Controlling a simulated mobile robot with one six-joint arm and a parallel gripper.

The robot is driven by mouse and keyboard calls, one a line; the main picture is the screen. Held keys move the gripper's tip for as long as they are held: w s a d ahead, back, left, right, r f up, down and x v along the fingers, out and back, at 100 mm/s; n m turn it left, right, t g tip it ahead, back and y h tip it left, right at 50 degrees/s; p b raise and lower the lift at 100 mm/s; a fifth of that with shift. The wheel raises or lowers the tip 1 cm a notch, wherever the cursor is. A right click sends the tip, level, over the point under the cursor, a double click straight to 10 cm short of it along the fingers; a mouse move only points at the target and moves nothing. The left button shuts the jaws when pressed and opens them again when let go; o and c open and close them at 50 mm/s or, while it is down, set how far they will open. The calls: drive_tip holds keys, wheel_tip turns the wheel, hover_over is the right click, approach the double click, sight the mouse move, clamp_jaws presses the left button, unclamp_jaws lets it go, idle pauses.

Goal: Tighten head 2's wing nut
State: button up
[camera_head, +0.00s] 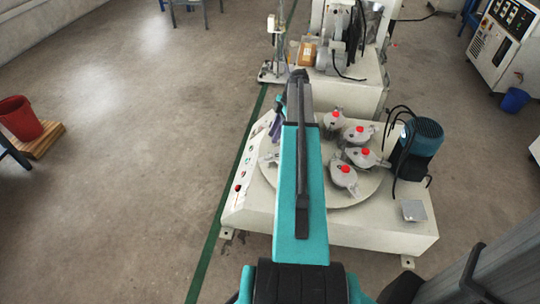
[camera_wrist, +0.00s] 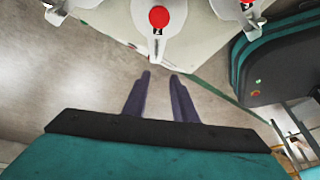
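Several silver clamp heads with red-topped centres stand on a round turntable (camera_head: 350,200) on a pale machine. In the head view, red tops show on the front head (camera_head: 343,178), the right head (camera_head: 362,158) and the far heads (camera_head: 334,121). No number is readable, so I cannot tell which is head 2. My gripper (camera_wrist: 160,75) has two dark fingers, apart with nothing between them. In the wrist view, a red-topped head (camera_wrist: 158,35) lies beyond the fingertips, not touching them. A second head (camera_wrist: 243,8) is cut off at the top. My arm hides part of the turntable in the head view.
A button panel (camera_head: 238,188) is on the left edge. Another machine (camera_head: 352,95) stands behind.

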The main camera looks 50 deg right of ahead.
sight(268, 156)
drive_tip(key=d+r, duration=0.1)
drive_tip(key=s+d+r, duration=0.1)
drive_tip(key=d, duration=0.1)
drive_tip(key=shift+d+n, duration=0.1)
drive_tip(key=shift+n, duration=0.3)
drive_tip(key=shift+f, duration=0.1)
drive_tip(key=b+x, duration=0.2)
drive_tip(key=x, duration=1.1)
drive_tip(key=shift+w+f, duration=0.2)
drive_tip(key=shift+f, duration=0.05)
drive_tip(key=shift+c, duration=0.4)
clamp_jaws()
